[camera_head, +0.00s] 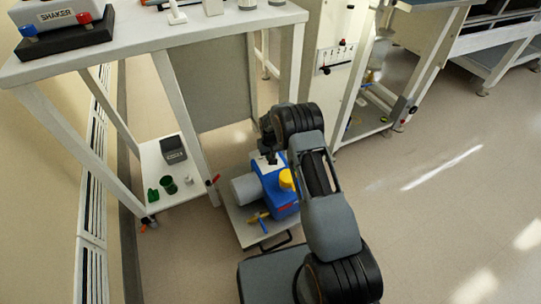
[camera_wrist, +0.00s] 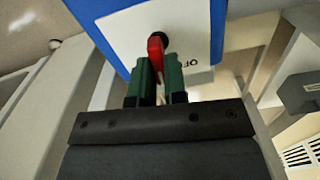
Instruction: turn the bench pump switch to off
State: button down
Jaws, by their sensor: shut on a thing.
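The bench pump (camera_head: 281,196) is a blue box with a yellow cap and a grey cylinder, on a low tray under the bench. In the wrist view its blue body (camera_wrist: 118,24) carries a white panel (camera_wrist: 190,35). A red switch lever (camera_wrist: 155,46) on a dark pivot stands out from this panel. My gripper (camera_wrist: 157,72) has green fingertips, one on each side of the lever, and is shut on it. Upside-down lettering, partly hidden by the right finger, sits beside the lever. In the head view the switch is hidden, and my arm reaches down to the pump's far side.
The bench (camera_head: 140,48) with a shaker (camera_head: 62,22) stands above, its legs close to the pump. A low shelf (camera_head: 180,196) with a dark box (camera_head: 173,150) and green items lies left. Open floor (camera_head: 430,210) spreads to the right.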

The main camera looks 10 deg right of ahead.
jog(key=shift+n, duration=0.6)
jog(key=c, duration=1.2)
grip_release()
jog(key=shift+o, duration=0.2)
notch_tip(320, 180, up, 14)
jog(key=p, duration=0.4)
jog(key=shift+p, duration=0.3)
